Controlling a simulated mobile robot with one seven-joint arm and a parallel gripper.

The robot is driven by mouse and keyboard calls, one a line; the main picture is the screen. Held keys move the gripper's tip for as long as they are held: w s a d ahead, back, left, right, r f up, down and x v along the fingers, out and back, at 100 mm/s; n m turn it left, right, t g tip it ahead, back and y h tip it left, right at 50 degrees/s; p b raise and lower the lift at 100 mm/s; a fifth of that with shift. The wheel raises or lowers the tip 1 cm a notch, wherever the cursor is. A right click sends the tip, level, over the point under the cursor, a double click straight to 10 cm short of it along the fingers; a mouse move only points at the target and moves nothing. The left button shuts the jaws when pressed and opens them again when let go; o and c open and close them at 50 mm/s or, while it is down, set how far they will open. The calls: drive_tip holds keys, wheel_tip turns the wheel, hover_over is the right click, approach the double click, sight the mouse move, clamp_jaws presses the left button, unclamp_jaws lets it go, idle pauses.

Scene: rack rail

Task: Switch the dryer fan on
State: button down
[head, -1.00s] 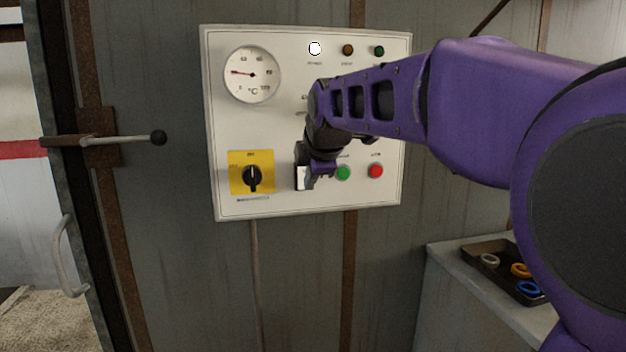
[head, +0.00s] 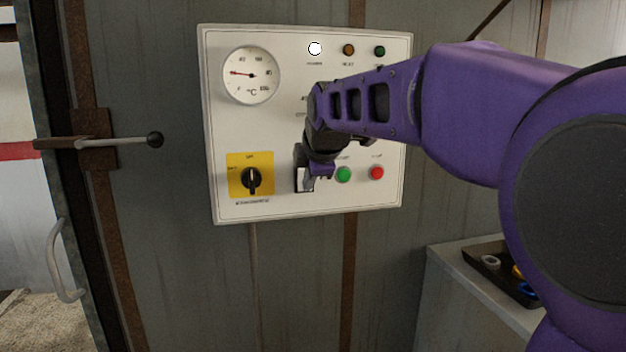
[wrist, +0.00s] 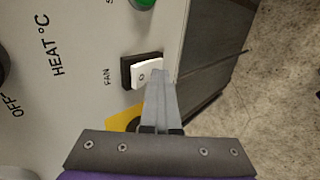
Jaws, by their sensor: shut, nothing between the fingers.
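The dryer's white control panel (head: 226,120) is on the grey wall. Its fan switch (head: 303,181), a white rocker in a black frame, sits in the lower middle, partly covered by my gripper. In the wrist view the switch (wrist: 146,73) is beside the word FAN, and a small round mark shows on the rocker's face. My gripper (head: 319,172) is shut and empty. In the wrist view its fingertips (wrist: 160,77) are at the rocker's edge; I cannot tell whether they touch it.
A black knob on a yellow plate (head: 236,188) is left of the fan switch. Green (head: 343,174) and red (head: 377,173) buttons are to its right. A door lever (head: 115,141) sticks out at left. A tray of rings (head: 480,268) is on a ledge at lower right.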

drive_tip(key=shift+w+r+p, duration=0.1)
drive_tip(key=shift+r+p, duration=0.6)
drive_tip(key=shift+r, duration=0.25)
drive_tip(key=shift+f, duration=0.1)
